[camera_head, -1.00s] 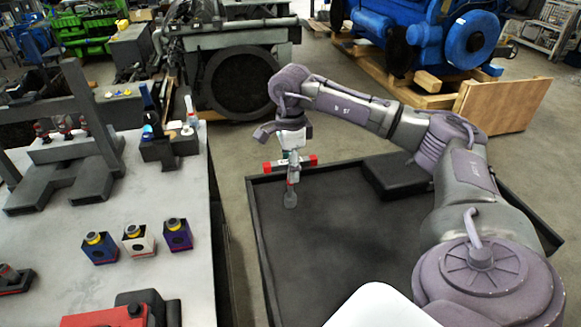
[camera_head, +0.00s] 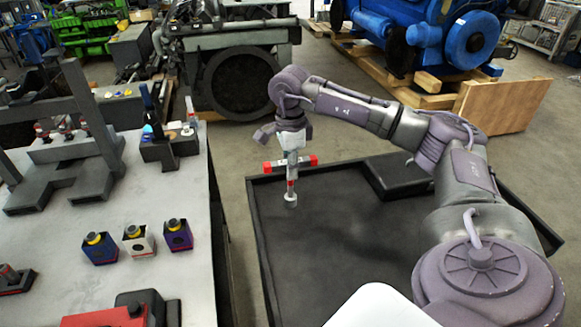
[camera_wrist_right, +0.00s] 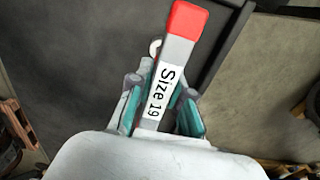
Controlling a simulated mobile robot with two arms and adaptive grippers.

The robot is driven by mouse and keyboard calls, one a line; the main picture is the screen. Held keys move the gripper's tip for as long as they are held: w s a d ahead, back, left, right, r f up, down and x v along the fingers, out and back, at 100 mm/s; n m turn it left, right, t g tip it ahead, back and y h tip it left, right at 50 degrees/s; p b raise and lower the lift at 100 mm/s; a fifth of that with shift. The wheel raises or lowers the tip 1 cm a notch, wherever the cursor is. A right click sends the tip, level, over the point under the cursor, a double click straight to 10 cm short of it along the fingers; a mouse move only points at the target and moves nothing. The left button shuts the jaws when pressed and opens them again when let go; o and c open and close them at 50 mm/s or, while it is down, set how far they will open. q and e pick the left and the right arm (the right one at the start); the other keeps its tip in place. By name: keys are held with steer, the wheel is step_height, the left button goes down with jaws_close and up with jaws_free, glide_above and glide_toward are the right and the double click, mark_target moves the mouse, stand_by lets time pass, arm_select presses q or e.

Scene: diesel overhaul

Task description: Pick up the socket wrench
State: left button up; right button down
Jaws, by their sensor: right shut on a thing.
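The socket wrench (camera_head: 291,176) has a grey shaft, red ends on its crossbar and a round grey socket end pointing down. In the right wrist view, the wrench (camera_wrist_right: 170,85) shows a grey bar with a red end and a white "Size 19" label. The teal-padded fingers of the right gripper (camera_wrist_right: 160,100) lie on both sides of this bar. The left gripper is not in view.
The black tray (camera_head: 345,235) is mostly bare, with a dark raised block (camera_head: 400,178) at its back. A grey workbench (camera_head: 95,215) on the left carries blue, white and purple boxes, a dark fixture and a red case (camera_head: 105,318). Engines stand behind.

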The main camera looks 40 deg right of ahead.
steer(key=shift+r, duration=0.1)
steer(key=shift+r+b, duration=0.4)
steer(key=shift+r, duration=0.15)
step_height(320, 180, up, 2)
steer(key=shift+w+r+b, duration=0.1)
steer(key=shift+r+b, duration=0.15)
steer(key=shift+b, duration=0.35)
steer(key=s+d+r+b, duration=0.1)
steer(key=s+d+r, duration=0.3)
steer(key=s+r, duration=0.3)
steer(key=s, duration=0.4)
steer(key=shift+r+b, duration=0.15)
steer(key=shift+b, duration=0.2)
steer(key=shift+s, duration=0.1)
steer(key=c, duration=1.7)
jaws_free()
jaws_close()
